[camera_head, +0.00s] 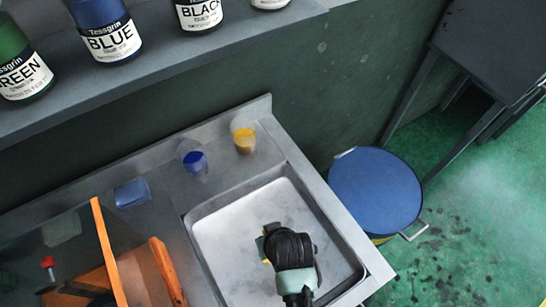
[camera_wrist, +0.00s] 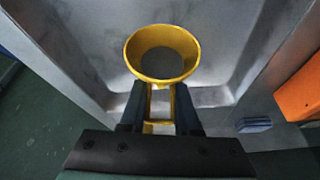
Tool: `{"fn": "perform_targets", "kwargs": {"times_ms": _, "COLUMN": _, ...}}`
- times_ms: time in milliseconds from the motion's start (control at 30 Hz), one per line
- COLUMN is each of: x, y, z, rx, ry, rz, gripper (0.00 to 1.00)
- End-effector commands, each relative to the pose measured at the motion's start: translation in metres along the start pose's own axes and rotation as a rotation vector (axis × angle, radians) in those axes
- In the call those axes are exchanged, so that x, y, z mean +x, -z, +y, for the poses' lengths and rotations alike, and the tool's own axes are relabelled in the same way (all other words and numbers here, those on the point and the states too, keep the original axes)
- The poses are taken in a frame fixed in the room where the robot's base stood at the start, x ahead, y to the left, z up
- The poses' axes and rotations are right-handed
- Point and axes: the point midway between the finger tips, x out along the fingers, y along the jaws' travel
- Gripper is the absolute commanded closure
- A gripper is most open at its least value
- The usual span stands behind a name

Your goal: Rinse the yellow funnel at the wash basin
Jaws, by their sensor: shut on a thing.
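The yellow funnel (camera_wrist: 162,78) is held by my gripper (camera_wrist: 160,100) in the wrist view. Its wide round mouth faces the camera, and the two dark fingers close on a yellow part just below the rim. In the head view my gripper (camera_head: 268,245) is over the wash basin (camera_head: 230,225), and only small bits of yellow show beside it; most of the funnel is hidden. The basin is a pale grey rectangular sink set in a metal counter. I cannot tell whether the funnel touches the basin floor. No running water is visible.
Bottles, including a blue one (camera_head: 105,32), line the shelf above. A blue-lidded drum (camera_head: 376,190) stands right of the counter. An orange-edged rack (camera_head: 108,250) is at the left.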

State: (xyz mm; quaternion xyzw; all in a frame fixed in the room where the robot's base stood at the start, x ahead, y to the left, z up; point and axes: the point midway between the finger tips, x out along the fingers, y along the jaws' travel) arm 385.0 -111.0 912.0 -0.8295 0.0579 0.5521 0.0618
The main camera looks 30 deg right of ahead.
Motion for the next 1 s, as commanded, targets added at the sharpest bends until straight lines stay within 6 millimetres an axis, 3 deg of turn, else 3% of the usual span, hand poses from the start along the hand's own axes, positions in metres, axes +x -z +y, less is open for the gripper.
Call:
{"fn": "perform_targets", "kwargs": {"times_ms": 467, "x": -0.036, "y": 0.015, "z": -0.001, "rx": 0.000, "ry": 0.000, "rz": 0.000, "gripper": 1.00}}
{"fn": "perform_targets", "kwargs": {"times_ms": 1000, "x": -0.036, "y": 0.015, "z": -0.001, "rx": 0.000, "ry": 0.000, "rz": 0.000, "gripper": 1.00}}
